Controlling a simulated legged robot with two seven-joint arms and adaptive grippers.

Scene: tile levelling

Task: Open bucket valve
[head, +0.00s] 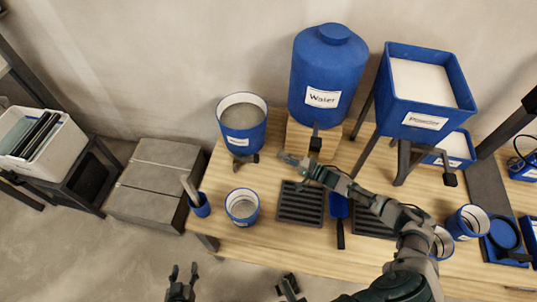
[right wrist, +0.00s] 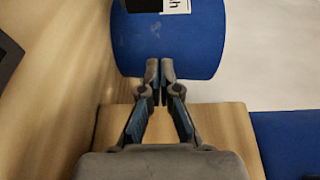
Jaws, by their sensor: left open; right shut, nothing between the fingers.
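A blue bucket with grey contents and a white label (head: 242,135) stands at the back left of the table. A dark fitting (head: 244,160) shows below it; its valve setting cannot be told. My right gripper (head: 284,158) is right of this bucket, low in front of the water tank. In the right wrist view its fingers (right wrist: 160,68) are shut and empty, overlapping the lower edge of a blue labelled container (right wrist: 205,45); contact cannot be told. My left gripper (head: 181,272) is open and empty at the bottom left, in front of the table.
The blue water tank (head: 329,75) stands on a wooden block with a dark tap (head: 315,143). A powder hopper (head: 425,85) on legs is at the right. A small bucket (head: 242,207), a cup with tools (head: 200,206) and a dark grooved tray (head: 299,204) lie nearer.

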